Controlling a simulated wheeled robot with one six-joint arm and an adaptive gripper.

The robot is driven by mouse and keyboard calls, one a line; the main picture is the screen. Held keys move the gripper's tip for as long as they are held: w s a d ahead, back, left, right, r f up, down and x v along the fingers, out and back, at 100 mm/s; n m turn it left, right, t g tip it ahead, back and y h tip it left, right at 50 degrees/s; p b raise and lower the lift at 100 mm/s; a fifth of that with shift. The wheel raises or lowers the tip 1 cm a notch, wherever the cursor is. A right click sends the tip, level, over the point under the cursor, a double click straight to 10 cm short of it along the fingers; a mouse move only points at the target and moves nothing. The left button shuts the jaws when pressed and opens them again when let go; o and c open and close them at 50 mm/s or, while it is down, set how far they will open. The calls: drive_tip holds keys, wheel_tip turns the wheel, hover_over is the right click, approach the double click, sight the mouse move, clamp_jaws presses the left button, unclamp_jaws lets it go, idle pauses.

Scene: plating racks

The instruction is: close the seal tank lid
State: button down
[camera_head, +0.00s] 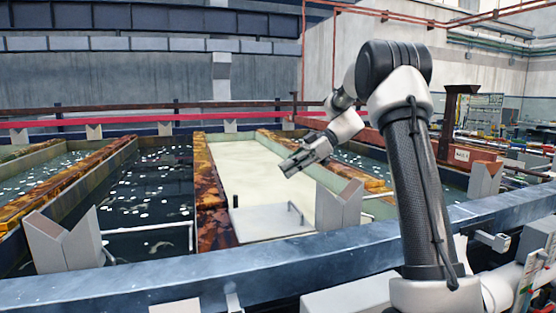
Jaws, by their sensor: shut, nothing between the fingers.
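A tank with a pale cream surface (250,172) lies between rust-stained walls in the middle of the view; I cannot tell whether that surface is liquid or a cover. At its near end lies a flat light grey panel (262,222), which looks like the lid, with a thin bar handle (296,212) standing up near its right side. My gripper (288,170) is shut and empty. In the picture it is above the handle, over the right part of the cream surface, apart from the panel. The panel's right edge is partly hidden by a grey V-shaped block.
Dark liquid tanks with white flecks lie left (150,185) and right. A blue steel beam (150,284) crosses the front, with grey V-shaped blocks (62,243) along it. A red rail (140,124) runs behind. A dark post (450,125) stands right of my arm.

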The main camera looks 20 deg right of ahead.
drive_tip(key=d+f, duration=0.4)
drive_tip(key=shift+d, duration=0.3)
idle(0.3)
